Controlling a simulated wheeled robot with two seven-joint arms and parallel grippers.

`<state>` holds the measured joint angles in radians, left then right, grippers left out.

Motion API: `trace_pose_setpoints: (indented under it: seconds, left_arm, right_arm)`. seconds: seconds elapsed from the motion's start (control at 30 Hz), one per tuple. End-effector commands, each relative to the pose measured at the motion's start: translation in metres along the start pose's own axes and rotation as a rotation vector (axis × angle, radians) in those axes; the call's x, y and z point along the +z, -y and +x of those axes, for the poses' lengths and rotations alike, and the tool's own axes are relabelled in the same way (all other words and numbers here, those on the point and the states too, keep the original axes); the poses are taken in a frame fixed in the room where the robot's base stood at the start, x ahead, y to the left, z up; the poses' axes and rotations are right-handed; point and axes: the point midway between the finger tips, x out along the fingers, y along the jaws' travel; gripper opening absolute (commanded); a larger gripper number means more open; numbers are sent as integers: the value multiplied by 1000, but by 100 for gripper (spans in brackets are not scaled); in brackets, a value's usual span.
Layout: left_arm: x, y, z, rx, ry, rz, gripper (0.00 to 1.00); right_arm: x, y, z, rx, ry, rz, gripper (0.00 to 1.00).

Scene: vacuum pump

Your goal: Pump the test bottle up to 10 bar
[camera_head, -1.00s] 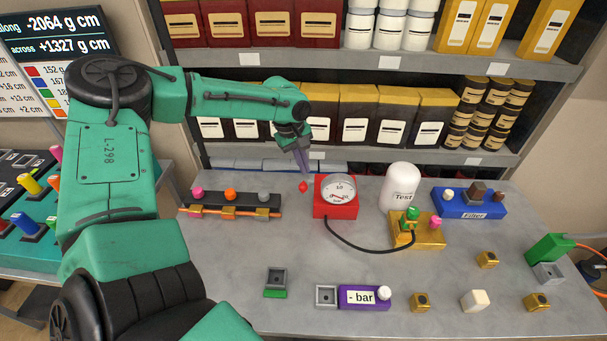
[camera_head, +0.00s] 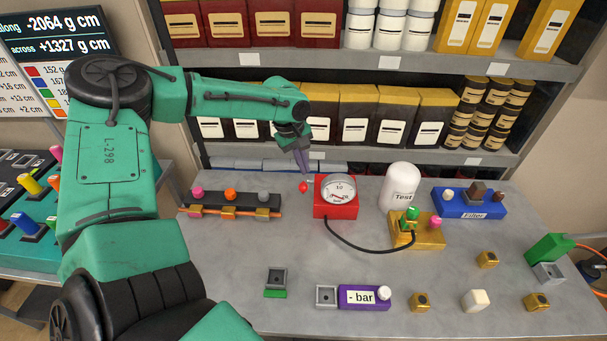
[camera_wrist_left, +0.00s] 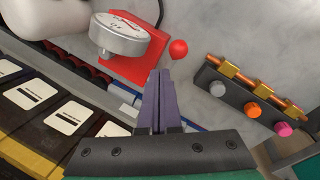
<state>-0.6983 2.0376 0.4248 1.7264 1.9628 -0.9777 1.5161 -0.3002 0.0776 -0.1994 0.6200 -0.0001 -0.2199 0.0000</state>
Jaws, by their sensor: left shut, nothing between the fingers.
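The red pump box (camera_head: 335,210) carries a round white gauge (camera_head: 338,189); its fine reading is too small to tell. A red ball-shaped knob (camera_head: 303,187) sticks out at its left side. The white test bottle (camera_head: 401,188) stands upright to the right, behind a gold valve block (camera_head: 417,232) with green and pink knobs. A black hose joins the pump and this block. My left gripper (camera_head: 306,172) is shut and empty, its fingertips just above and behind the red knob. In the left wrist view the fingertips (camera_wrist_left: 160,76) point toward the knob (camera_wrist_left: 178,49), seemingly apart from it. My right gripper is out of view.
A black manifold (camera_head: 233,200) with pink, orange and grey knobs lies left of the pump. A blue filter block (camera_head: 468,203) stands at the right. A purple "- bar" block (camera_head: 363,297) and small cubes lie in front. Shelves rise behind.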

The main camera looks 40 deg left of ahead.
Motion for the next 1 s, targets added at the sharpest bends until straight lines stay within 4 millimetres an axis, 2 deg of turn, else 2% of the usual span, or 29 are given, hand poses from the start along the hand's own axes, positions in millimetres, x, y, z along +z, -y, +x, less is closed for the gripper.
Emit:
trace_pose_setpoints:
  seconds: [1.0]
  left_arm:
    - [5,5,7,0,0,0,0]
  right_arm:
    - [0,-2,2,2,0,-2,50]
